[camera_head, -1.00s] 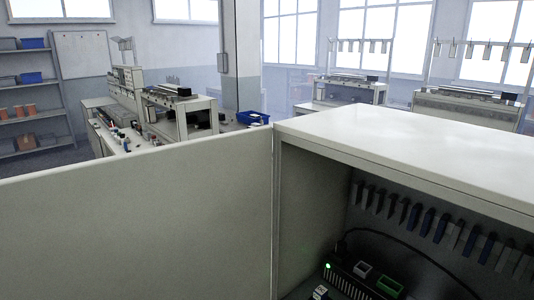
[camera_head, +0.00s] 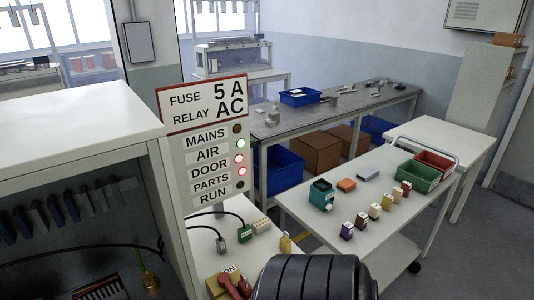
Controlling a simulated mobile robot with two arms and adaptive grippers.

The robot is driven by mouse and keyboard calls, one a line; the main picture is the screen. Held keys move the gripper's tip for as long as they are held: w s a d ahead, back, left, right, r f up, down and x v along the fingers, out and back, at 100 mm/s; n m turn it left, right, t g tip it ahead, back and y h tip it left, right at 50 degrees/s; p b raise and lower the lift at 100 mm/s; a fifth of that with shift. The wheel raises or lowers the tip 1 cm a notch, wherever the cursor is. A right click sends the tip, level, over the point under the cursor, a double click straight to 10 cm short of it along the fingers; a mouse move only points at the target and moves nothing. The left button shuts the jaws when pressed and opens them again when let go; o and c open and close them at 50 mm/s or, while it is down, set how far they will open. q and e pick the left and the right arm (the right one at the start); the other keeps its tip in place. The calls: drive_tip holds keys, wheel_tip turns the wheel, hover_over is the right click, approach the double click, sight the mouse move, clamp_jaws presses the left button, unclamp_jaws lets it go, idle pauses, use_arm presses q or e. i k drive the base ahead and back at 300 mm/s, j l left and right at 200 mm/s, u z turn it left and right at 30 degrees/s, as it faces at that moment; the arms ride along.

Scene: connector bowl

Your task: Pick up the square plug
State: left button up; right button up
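I cannot tell for sure which thing is the square plug. On the white bench beside the cabinet lie a grey plug (camera_head: 221,244) on a black cable and a green plug (camera_head: 245,233) on another black cable. A beige block with small holes (camera_head: 262,226) lies right of the green plug. On the white cart (camera_head: 310,221) stand several small coloured blocks in a row, from a purple one (camera_head: 347,230) to a red one (camera_head: 405,188). Neither gripper is in view. A black ribbed part, seemingly my arm, covers the bottom centre.
An open cabinet (camera_head: 80,125) with a dark interior stands at left. A sign panel (camera_head: 205,145) rises beside it. A red switch (camera_head: 228,283) and yellow padlock (camera_head: 285,243) are on the bench. The cart also holds a teal device (camera_head: 321,194), a green bin (camera_head: 417,177) and a red bin (camera_head: 437,160).

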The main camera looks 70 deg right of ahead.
sight(220, 243)
drive_tip(key=z, duration=1.85)
drive_tip(key=l+u, duration=0.4)
drive_tip(key=l, duration=2.2)
